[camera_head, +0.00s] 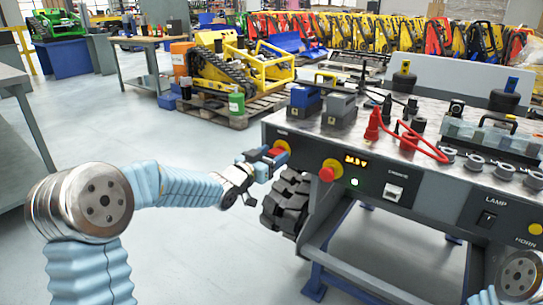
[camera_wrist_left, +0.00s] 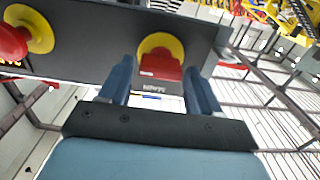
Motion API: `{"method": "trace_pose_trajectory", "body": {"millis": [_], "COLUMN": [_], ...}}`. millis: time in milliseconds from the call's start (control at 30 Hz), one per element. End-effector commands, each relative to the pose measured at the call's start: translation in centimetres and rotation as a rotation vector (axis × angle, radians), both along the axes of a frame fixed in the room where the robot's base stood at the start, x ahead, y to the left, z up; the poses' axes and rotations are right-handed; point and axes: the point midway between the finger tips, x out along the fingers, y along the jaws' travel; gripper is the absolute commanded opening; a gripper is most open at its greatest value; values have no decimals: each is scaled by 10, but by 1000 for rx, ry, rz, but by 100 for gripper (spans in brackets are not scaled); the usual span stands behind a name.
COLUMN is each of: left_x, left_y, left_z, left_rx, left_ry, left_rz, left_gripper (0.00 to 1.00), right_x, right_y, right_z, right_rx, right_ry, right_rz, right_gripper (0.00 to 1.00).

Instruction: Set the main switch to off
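The main switch (camera_head: 279,149) is a red handle on a yellow round plate at the left end of the dark front panel, under a small label. My left gripper (camera_head: 264,162) is right in front of it and partly covers it. In the left wrist view, the switch's red handle (camera_wrist_left: 160,66) lies between the two blue fingers of my left gripper (camera_wrist_left: 160,74), one on each side. The fingers are apart; whether they touch the handle is hard to tell. My right gripper is not in view.
A red button on yellow (camera_head: 327,173) sits right of the switch, beside a lit display (camera_head: 355,160) and green lamp (camera_head: 354,183). Further right are a white rocker (camera_head: 394,193) and a lamp switch (camera_head: 487,220). A black track (camera_head: 287,203) is below. Open floor lies left.

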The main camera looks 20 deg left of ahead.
Motion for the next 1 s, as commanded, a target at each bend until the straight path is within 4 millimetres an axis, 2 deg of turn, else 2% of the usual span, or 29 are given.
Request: {"method": "trace_pose_trajectory", "body": {"millis": [33,267,633,1000], "left_x": [0,0,0,1], "left_y": [0,0,1,2], "left_z": [0,0,-1,-1], "left_rx": [0,0,-58,-324], "left_ry": [0,0,22,119], "left_rz": [0,0,1,1], "left_gripper": [55,19,18,18], "right_x": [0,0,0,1], "right_y": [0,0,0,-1], "right_z": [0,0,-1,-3], "right_rx": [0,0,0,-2], "right_ry": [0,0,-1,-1], "right_rz": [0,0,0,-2], "right_gripper": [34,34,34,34]}}
